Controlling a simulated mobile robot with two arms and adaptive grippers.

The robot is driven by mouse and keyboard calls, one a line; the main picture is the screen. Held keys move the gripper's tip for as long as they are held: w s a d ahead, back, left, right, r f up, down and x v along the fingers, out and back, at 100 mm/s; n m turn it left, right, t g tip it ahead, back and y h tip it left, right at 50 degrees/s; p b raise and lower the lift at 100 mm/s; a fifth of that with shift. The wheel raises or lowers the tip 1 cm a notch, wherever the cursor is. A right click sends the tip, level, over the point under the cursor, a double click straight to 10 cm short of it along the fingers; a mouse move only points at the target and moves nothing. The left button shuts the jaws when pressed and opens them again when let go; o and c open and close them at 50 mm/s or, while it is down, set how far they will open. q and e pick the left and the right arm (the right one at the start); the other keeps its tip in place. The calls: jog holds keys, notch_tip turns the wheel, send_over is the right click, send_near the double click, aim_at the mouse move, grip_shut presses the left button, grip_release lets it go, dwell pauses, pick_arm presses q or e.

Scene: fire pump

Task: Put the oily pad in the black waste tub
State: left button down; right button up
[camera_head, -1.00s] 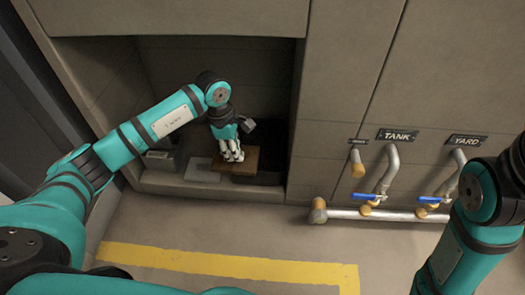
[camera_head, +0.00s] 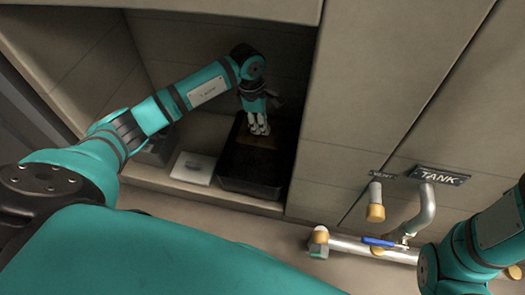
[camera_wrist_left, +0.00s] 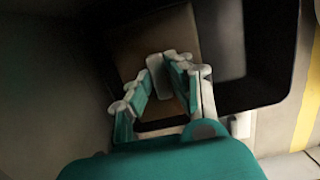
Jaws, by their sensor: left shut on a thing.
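The oily pad (camera_head: 262,141) is a brown, dark-stained slab. It shows in the head view at the back part of the black waste tub (camera_head: 246,184), within its outline; I cannot tell whether it touches the tub floor. My left gripper (camera_head: 260,129) is above the pad, pointing down. In the left wrist view, the fingers (camera_wrist_left: 160,84) are shut on a pale grip piece on the brown pad (camera_wrist_left: 138,36). The tub's dark wall (camera_wrist_left: 277,82) lies to the right of the pad there. My right gripper is out of view; only its arm shows at the right.
A pale flat plate (camera_head: 193,168) lies just left of the tub, with a dark box (camera_head: 157,150) beyond it. The alcove's side panel (camera_head: 345,110) stands close right of the tub. Pipes and a blue-handled valve (camera_head: 379,242) are at the lower right.

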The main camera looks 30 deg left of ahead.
pick_arm(q)
notch_tip(320, 180, down, 9)
jog(key=b, duration=0.6)
jog(key=shift+f, duration=0.1)
jog(key=c, duration=1.2)
grip_release()
jog(key=r+p, duration=0.2)
jog(key=r, duration=0.2)
jog(key=a+r+p, duration=0.1)
jog(key=r+p, duration=0.2)
jog(key=r, duration=0.1)
jog(key=r+p, duration=0.2)
jog(key=r, duration=0.2)
jog(key=shift+s+a+r+p, duration=0.1)
jog(key=shift+s+a+p, duration=0.2)
jog(key=shift+a+p, duration=0.1)
